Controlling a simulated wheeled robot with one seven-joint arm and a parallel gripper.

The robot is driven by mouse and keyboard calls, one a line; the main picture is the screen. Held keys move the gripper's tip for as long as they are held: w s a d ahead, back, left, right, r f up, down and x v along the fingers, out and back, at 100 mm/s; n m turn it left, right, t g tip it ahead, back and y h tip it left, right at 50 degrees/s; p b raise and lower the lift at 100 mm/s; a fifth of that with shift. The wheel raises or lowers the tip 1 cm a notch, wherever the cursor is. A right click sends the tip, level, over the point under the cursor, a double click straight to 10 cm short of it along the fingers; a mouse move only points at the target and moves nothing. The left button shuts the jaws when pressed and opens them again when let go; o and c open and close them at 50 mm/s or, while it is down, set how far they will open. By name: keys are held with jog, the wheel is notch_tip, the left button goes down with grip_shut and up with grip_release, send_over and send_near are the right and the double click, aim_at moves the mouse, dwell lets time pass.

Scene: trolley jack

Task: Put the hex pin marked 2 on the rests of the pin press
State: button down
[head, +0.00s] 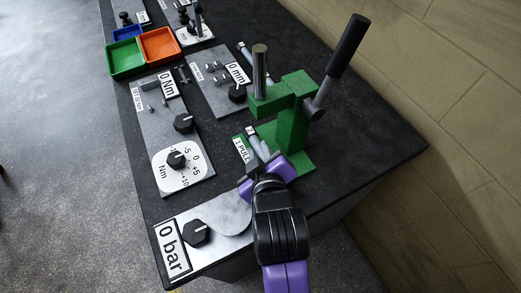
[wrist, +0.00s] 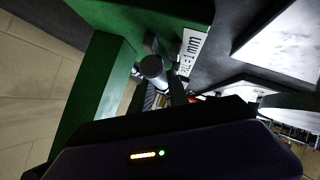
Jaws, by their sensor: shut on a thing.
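The green pin press (head: 293,122) stands on the bench, with a tall steel ram and a dark lever. In the wrist view the round grey end of a pin (wrist: 152,67) shows close to the green press (wrist: 97,85). The number on the pin cannot be read. The rests are hidden, and I cannot tell whether the pin touches them.
Panels with black knobs (head: 183,122) fill the left side. Orange (head: 158,45), green (head: 125,57) and blue trays stand at the back. The bench right of the press is clear.

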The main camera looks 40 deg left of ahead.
jog(key=c, duration=1.3)
grip_release()
jog(key=shift+f, duration=0.15)
jog(key=shift+o, duration=0.2)
jog(key=shift+r, duration=0.55)
jog(key=shift+s+d+r, duration=0.2)
jog(key=shift+s+r, duration=0.05)
jog(key=v, duration=1.1)
jog(key=shift+s+d+r, duration=0.1)
